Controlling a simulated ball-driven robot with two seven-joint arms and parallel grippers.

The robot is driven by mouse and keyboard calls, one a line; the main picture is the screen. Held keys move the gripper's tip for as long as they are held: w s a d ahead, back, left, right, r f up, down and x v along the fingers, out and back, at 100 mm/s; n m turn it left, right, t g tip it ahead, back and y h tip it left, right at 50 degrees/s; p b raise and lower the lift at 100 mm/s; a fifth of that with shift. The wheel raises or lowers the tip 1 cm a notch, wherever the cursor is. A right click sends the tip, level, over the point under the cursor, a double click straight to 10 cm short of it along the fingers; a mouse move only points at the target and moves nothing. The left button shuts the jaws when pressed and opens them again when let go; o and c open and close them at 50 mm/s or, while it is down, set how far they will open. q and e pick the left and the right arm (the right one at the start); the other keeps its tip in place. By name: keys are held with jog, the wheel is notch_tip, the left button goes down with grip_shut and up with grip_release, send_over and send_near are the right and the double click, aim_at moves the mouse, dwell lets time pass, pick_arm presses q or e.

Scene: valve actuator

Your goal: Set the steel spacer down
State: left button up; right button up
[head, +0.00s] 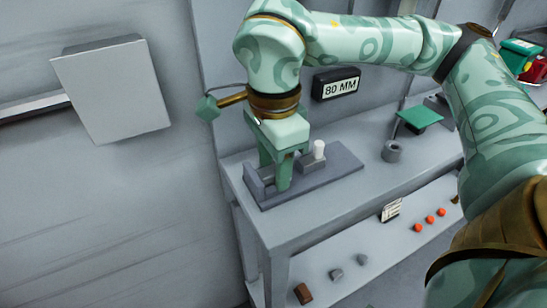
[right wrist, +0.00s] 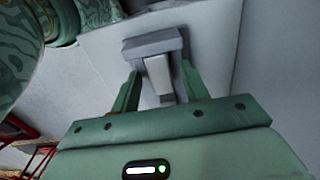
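My right gripper (head: 276,176) is low over the left part of a dark grey fixture plate (head: 335,176) on the bench. In the right wrist view its two green fingers (right wrist: 160,72) stand apart, one on each side of a pale grey block (right wrist: 158,75), probably the steel spacer. A gap shows on both sides of the block, so the fingers appear open. The block lies against a grey crosspiece (right wrist: 152,43). In the head view the fingers mostly hide the block, and whether it rests fully on the plate cannot be told. My left gripper is not in view.
A small grey block with a white cylinder (head: 319,150) stands right of the gripper. An "80 MM" sign (head: 336,85) is behind. A grey ring-shaped part (head: 391,151) stands farther right on the bench (head: 330,215). A lower shelf (head: 350,262) holds small parts.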

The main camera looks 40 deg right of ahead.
aim_at(274, 169)
jog(key=shift+r, duration=0.1)
pick_arm(q)
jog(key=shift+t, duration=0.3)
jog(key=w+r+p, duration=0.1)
jog(key=p, duration=0.1)
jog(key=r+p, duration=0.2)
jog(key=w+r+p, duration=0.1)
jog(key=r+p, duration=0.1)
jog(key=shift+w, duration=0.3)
pick_arm(e)
notch_tip(274, 169, up, 13)
